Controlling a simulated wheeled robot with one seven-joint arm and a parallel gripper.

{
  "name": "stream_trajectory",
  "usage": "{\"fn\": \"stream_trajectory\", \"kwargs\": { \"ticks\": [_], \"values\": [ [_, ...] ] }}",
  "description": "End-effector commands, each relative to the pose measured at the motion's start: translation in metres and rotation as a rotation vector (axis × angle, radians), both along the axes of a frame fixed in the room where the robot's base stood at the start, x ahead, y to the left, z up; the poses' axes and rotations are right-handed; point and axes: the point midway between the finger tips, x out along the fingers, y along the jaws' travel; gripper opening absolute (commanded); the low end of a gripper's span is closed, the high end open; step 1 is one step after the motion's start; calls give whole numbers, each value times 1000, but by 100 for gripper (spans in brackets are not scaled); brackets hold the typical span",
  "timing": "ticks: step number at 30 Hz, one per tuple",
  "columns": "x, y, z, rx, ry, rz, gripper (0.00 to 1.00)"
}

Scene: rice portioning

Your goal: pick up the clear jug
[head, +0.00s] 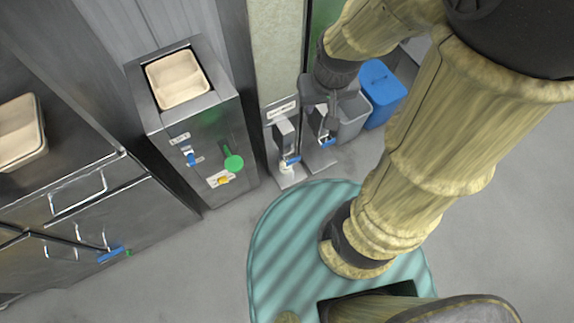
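I cannot make out the clear jug in the head view. My gripper (328,122) hangs from the dark wrist at the upper middle, in front of the dispensers. Its fingers are small and dark and blend with the grey shapes behind, so I cannot tell whether they are open or hold anything. Two narrow metal dispensers, the left one (283,138) and the right one (316,155), stand side by side by the wall. Each has a blue part low on its front.
A steel cabinet (170,128) with a cream tray (178,80) on top and a green round knob (233,162) stands left of the dispensers. A grey bin (352,112) and a blue bin (381,88) stand right. Another cream container (20,135) sits far left. Grey floor in front is clear.

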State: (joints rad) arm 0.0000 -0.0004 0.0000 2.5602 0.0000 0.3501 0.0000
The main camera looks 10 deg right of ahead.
Motion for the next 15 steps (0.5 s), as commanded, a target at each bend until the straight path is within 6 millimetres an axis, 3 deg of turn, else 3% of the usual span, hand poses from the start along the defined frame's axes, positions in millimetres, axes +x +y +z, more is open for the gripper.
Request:
{"fn": "stream_trajectory", "kwargs": {
  "ticks": [4,7,15],
  "values": [
    [1,1,-7,-1,4,6,33],
    [2,2,-24,-6,16,19,33],
    [10,8,-103,-35,81,97,33]
  ]
}}
